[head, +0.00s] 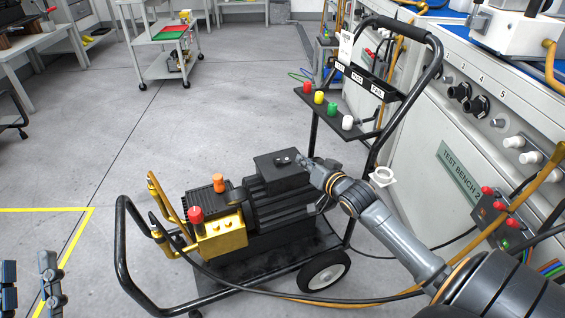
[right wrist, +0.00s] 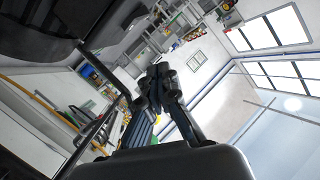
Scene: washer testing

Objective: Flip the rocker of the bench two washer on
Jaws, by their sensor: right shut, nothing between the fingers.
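The bench two washer is a wheeled cart with a black finned motor (head: 285,205) and a yellow pump block (head: 220,238), beside the panel marked TEST BENCH 2. A black box (head: 275,172) tops the motor, with a small dark rocker (head: 283,160) on its upper face. My right gripper (head: 304,163) is shut and empty, its tips at the box's right edge, close to the rocker. I cannot tell whether they touch, nor which way the rocker is tipped. The right wrist view shows the fingers (right wrist: 160,85) together. My left gripper (head: 30,285) is open and empty at the bottom left, far from the washer.
The cart's black handle (head: 405,95) and a shelf with coloured caps (head: 335,112) rise behind the motor. A hose (head: 400,297) crosses in front of the wheel. The test bench (head: 490,150) stands close on the right. Open floor (head: 110,150) lies left of the cart.

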